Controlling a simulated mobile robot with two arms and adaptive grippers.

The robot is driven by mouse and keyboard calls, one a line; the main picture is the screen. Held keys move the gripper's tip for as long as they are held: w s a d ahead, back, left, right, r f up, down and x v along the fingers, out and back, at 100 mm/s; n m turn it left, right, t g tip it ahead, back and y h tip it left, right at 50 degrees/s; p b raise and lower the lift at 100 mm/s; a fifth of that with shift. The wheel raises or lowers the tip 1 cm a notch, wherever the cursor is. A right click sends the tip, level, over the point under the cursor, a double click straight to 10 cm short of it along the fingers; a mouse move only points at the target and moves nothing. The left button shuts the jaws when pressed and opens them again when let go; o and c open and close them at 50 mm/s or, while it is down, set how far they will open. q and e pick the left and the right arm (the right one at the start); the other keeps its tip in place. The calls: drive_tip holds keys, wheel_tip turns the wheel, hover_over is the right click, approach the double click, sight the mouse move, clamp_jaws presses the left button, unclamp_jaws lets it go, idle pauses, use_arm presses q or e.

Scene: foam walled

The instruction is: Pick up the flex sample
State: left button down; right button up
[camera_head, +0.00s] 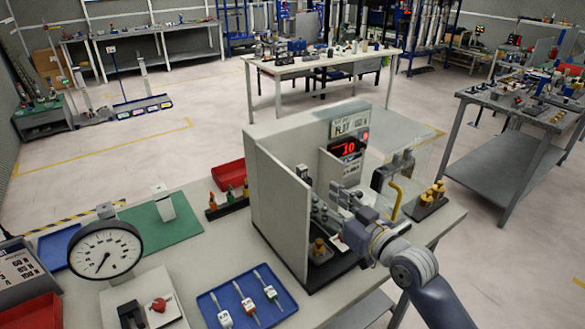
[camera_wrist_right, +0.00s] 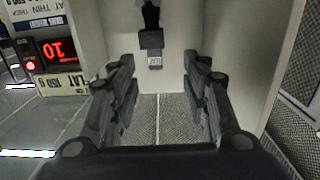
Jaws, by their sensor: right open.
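My right gripper (camera_head: 342,198) reaches in from the lower right to the pale walled test stand (camera_head: 277,190). In the right wrist view my right gripper (camera_wrist_right: 160,88) is open, with one finger on each side and nothing between them. Beyond the fingertips, near the middle, a dark fixture (camera_wrist_right: 151,40) carries a small pale tag (camera_wrist_right: 155,62) with lettering too small to read surely. The fingers do not touch it. I cannot tell whether this tagged piece is the flex sample. A blue tray (camera_head: 285,306) holds tagged pieces, labels unreadable. My left gripper is not in view.
The stand's walls (camera_wrist_right: 255,60) flank the fingers closely. A red display (camera_head: 348,148) is on its back panel. Brass weights (camera_head: 433,194) stand at the right. A round dial gauge (camera_head: 104,250), green mat (camera_head: 150,231) and red bin (camera_head: 227,174) are left.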

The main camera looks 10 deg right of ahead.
sight(305, 171)
drive_tip(key=w, duration=0.1)
drive_tip(key=w+a+r, duration=0.1)
drive_tip(key=w, duration=0.1)
drive_tip(key=w+r+p, duration=0.1)
drive_tip(key=shift+w+a, duration=0.15)
drive_tip(key=shift+w, duration=0.25)
drive_tip(key=shift+w+a+f, duration=0.1)
drive_tip(key=shift+w+a, duration=0.05)
drive_tip(key=shift+w, duration=0.2)
drive_tip(key=shift+w+a+f, duration=0.1)
drive_tip(key=shift+w, duration=0.15)
drive_tip(key=p+x, duration=0.1)
drive_tip(key=x, duration=0.1)
drive_tip(key=p+x, duration=0.1)
drive_tip(key=x, duration=0.1)
drive_tip(key=shift+w+r, duration=0.2)
drive_tip(key=shift+w+f, duration=0.1)
drive_tip(key=shift+w, duration=0.4)
drive_tip(key=shift+c, duration=0.3)
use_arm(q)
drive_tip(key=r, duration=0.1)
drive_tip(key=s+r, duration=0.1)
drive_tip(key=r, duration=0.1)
use_arm(e)
clamp_jaws()
